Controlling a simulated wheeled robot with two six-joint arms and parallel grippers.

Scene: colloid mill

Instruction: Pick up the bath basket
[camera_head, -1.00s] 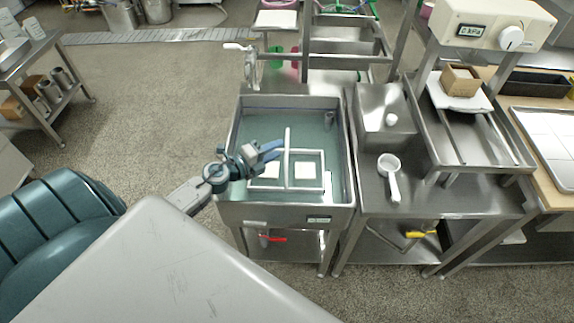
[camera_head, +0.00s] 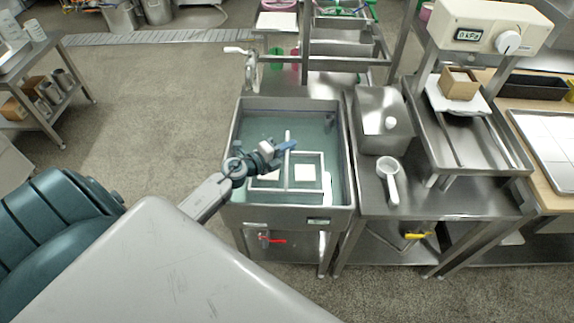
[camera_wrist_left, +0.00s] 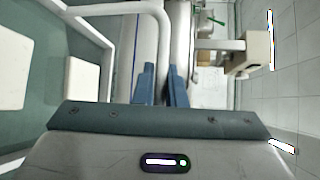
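The bath basket (camera_head: 322,170) is a white rectangular frame with a tall handle. It sits in the water of the steel bath (camera_head: 346,140), with pale square pieces (camera_head: 305,173) inside its outline. My left gripper (camera_head: 288,146) is at the basket's handle, above the frame. In the left wrist view, the blue fingers (camera_wrist_left: 162,84) stand close together on either side of the white handle (camera_wrist_left: 120,9), with little gap, and appear shut on it. The fingers partly hide the contact. My right gripper is not in view.
The bath's steel rim surrounds the basket. A tap (camera_head: 248,65) rises behind the bath.

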